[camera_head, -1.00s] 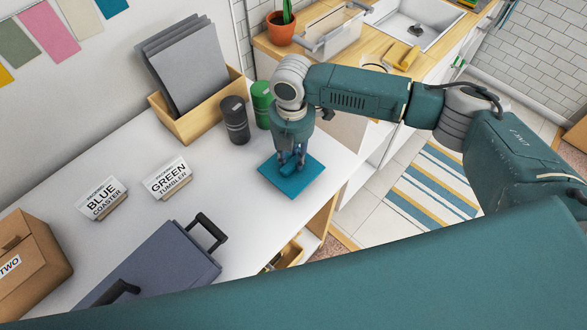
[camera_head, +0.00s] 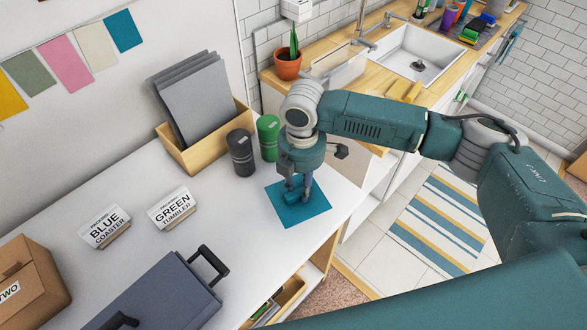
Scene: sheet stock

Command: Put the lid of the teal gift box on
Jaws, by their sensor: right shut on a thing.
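A flat teal-blue square (camera_head: 309,211), like a lid or sheet, is at the right part of the white table top. A small raised blue part shows at its middle. My right gripper (camera_head: 296,194) points down over it, with its fingers shut on that raised part. I cannot tell whether the square rests on the table or is just above it, or whether anything is under it. No separate teal box body can be made out. My left gripper is out of view.
A dark tumbler (camera_head: 240,153) and a green tumbler (camera_head: 268,138) stand close behind the gripper, beside a wooden holder (camera_head: 203,151) of grey sheets. Sign cards, a grey-blue case (camera_head: 165,296) and a cardboard box (camera_head: 35,285) are to the left. The table edge is close on the right.

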